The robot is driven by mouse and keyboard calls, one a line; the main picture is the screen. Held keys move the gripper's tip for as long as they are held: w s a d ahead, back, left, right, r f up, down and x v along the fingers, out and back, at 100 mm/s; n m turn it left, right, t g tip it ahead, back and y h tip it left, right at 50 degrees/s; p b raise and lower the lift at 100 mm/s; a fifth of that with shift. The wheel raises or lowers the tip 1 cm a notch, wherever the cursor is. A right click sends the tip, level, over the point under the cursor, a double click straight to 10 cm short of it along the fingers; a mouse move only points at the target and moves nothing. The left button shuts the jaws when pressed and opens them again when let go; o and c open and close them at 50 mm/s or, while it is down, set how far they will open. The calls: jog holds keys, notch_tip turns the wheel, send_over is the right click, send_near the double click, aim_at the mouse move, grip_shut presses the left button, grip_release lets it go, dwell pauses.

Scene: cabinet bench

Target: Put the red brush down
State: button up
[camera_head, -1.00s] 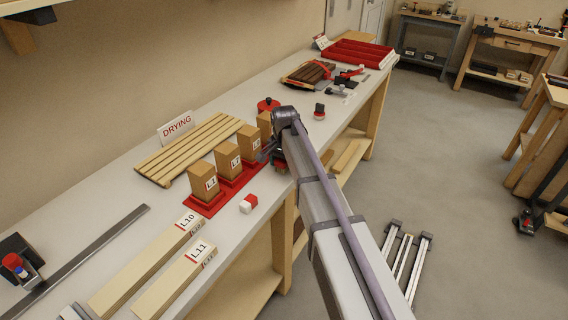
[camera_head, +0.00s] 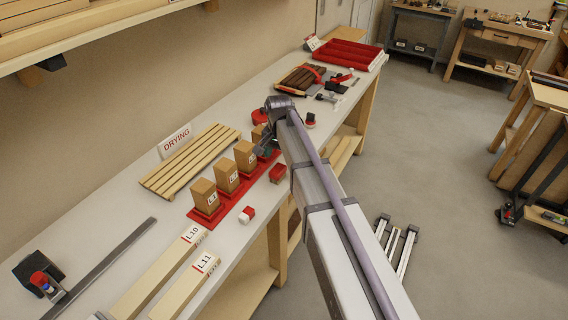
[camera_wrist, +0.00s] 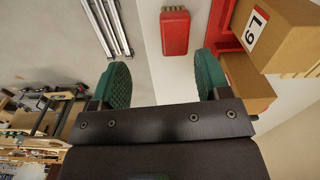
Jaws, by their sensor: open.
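The red brush (camera_head: 278,173) lies on the pale bench top near its front edge, beside the red base with wooden blocks. In the wrist view the red brush (camera_wrist: 175,33) shows as a rounded red block, apart from the fingers. My gripper (camera_wrist: 162,77) is open, with two green pads and nothing between them. In the head view my gripper (camera_head: 267,146) is over the bench, just behind and left of the brush, partly hidden by my arm.
Several wooden blocks (camera_head: 227,172) stand on a red base (camera_head: 213,213) left of the brush. A red-and-white block (camera_head: 246,215) lies in front. A slatted drying rack (camera_head: 190,160), labelled boards (camera_head: 170,268) and a red tray (camera_head: 343,55) are also on the bench.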

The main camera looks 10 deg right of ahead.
jog(key=s+n, duration=0.7)
jog(key=s, duration=1.6)
jog(key=shift+s+n, duration=0.35)
jog(key=shift+n, duration=0.05)
